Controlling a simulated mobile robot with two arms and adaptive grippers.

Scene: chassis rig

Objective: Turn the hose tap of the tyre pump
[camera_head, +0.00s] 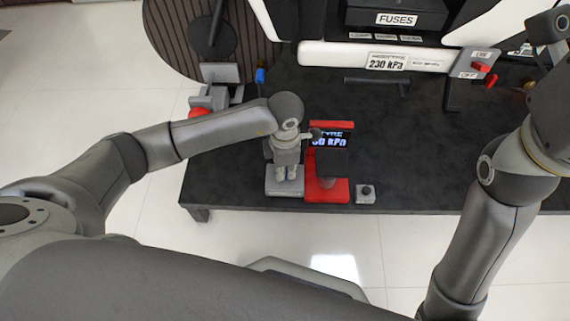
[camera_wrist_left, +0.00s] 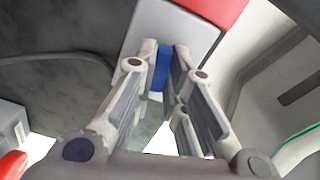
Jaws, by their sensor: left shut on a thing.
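The tyre pump (camera_head: 326,190) is a red stand with a display reading a kPa value, near the front edge of the dark platform. A grey block (camera_head: 284,187) sits at its left. My left gripper (camera_head: 287,172) is over that block, pointing down. In the left wrist view the left gripper (camera_wrist_left: 161,65) is shut on a blue lever (camera_wrist_left: 160,68), which I take for the hose tap. The lever is beside a grey box face (camera_wrist_left: 190,38) with red above it. In the head view the lever is hidden under the gripper. My right gripper is out of view.
A small grey box with a dark knob (camera_head: 366,193) stands right of the pump. A grey and red device (camera_head: 213,97) is at the platform's left edge. A panel with red knobs (camera_head: 480,67) and a white bar (camera_head: 375,58) are behind. The platform (camera_head: 420,150) is clear at right.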

